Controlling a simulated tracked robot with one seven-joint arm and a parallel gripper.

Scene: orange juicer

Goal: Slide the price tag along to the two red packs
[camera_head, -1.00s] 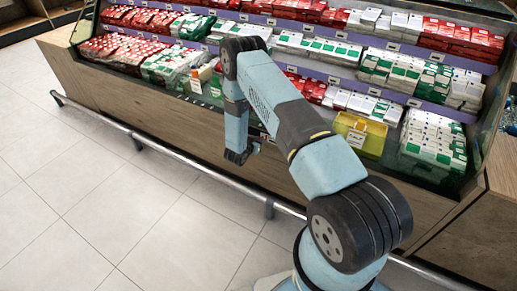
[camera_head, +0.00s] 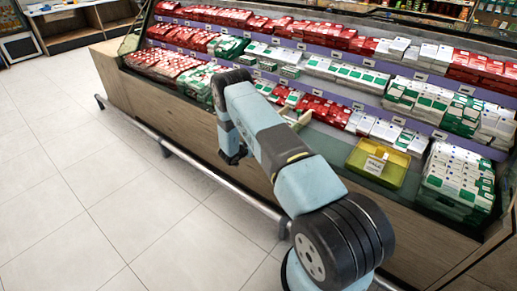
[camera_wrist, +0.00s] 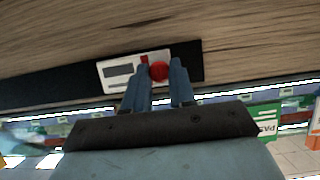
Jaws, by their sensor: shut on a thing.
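In the wrist view, a small white price tag (camera_wrist: 121,73) with a grey panel and a red stripe sits on a black rail (camera_wrist: 50,89) along a wooden face. A round red knob (camera_wrist: 159,71) is at its right end. My gripper (camera_wrist: 160,72) has its two blue fingers closed around the knob. In the head view, my gripper (camera_head: 232,155) is low against the counter's front, and the tag cannot be made out there. Red packs (camera_head: 322,110) lie in the front row, right of my arm; which two are meant I cannot tell.
A yellow bin (camera_head: 365,158) with a label stands right of the red packs, with green-and-white packs (camera_head: 455,185) beyond it. A metal rail (camera_head: 205,181) runs low along the counter front. Open tiled floor (camera_head: 60,180) lies left. A green card (camera_wrist: 265,120) shows in the wrist view.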

